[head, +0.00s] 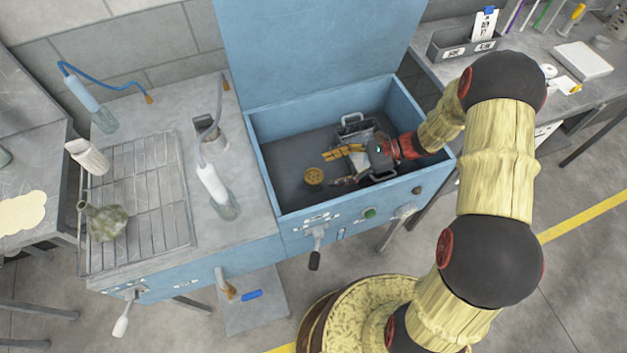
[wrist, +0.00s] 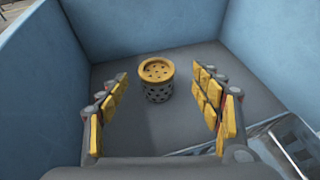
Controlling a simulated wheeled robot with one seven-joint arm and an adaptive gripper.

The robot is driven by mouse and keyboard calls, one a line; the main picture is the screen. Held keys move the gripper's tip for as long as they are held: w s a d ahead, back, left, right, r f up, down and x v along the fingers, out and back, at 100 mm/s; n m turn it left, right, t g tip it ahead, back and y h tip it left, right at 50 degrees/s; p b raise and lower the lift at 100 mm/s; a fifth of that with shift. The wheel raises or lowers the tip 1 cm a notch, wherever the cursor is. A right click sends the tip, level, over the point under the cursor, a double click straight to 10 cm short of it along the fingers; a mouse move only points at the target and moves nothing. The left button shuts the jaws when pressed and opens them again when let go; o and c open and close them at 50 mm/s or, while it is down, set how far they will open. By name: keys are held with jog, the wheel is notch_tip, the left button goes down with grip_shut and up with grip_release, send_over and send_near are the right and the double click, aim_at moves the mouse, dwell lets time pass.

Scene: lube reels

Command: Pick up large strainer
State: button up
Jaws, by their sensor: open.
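The large strainer (head: 314,178) looks like a short perforated cylinder with a yellow rim, standing on the dark floor of the blue basin. In the wrist view the strainer (wrist: 157,80) stands upright, ahead of and between my fingers, with a gap to both. My gripper (head: 341,168) is inside the basin to the right of the strainer. In the wrist view my gripper (wrist: 160,108) is open with nothing between its yellow-padded fingers.
The blue basin (head: 262,150) has walls on all sides and a raised lid (head: 315,45) behind. A grey metal basket (head: 356,123) lies in the basin by my gripper. A wire rack (head: 147,190) and bottles stand on the left counter. The basin floor around the strainer is clear.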

aim_at(317, 175)
jog(key=x, duration=0.1)
jog(key=b+x, duration=0.1)
jog(key=x, duration=0.1)
jog(key=b+x, duration=0.1)
jog(key=x, duration=0.1)
jog(key=shift+s+f, duration=0.25)
jog(key=shift+f, duration=0.1)
jog(key=shift+r, duration=0.1)
jog(key=c, duration=0.3)
jog(key=c, duration=1.1)
